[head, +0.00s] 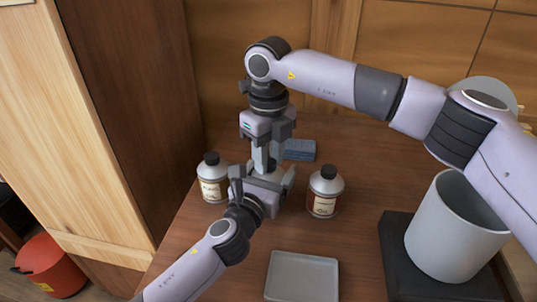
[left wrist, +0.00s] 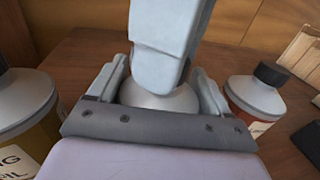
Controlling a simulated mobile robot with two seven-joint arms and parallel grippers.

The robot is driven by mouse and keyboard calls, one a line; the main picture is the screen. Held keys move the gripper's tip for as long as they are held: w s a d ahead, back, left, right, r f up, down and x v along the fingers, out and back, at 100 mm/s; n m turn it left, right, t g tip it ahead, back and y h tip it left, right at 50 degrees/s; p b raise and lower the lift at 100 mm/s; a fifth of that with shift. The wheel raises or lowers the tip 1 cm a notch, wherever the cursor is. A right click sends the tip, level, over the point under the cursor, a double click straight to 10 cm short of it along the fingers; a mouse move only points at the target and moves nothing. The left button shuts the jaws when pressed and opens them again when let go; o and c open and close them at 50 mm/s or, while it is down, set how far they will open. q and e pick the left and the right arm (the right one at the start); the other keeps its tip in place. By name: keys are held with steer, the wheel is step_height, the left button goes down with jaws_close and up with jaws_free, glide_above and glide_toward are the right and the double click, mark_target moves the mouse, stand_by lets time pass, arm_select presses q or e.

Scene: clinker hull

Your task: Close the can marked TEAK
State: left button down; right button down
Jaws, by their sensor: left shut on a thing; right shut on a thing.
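A can with a silvery shoulder (left wrist: 158,97) stands between the fingers of my left gripper (head: 266,174), which is shut on it. My right gripper (head: 264,160) comes down from above, its fingers shut at the top of this can. They also show in the left wrist view (left wrist: 162,75). What they grip, probably the cap, is hidden, and so is the can's label, so I cannot read TEAK. A black-capped can (head: 213,182) stands to the left. Another black-capped can (head: 325,195) with a red-edged label stands to the right.
A shallow grey tray (head: 302,256) lies at the front of the wooden bench. A large pale cylinder (head: 445,240) stands on a dark base (head: 397,258) at right. A blue block (head: 302,149) lies behind the cans. A red bucket (head: 48,268) is on the floor at left.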

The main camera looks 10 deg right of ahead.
steer(key=m, duration=0.5)
steer(key=c, duration=0.7)
jaws_free()
step_height(320, 180, up, 12)
arm_select(q)
jaws_free()
steer(key=shift+a, duration=0.1)
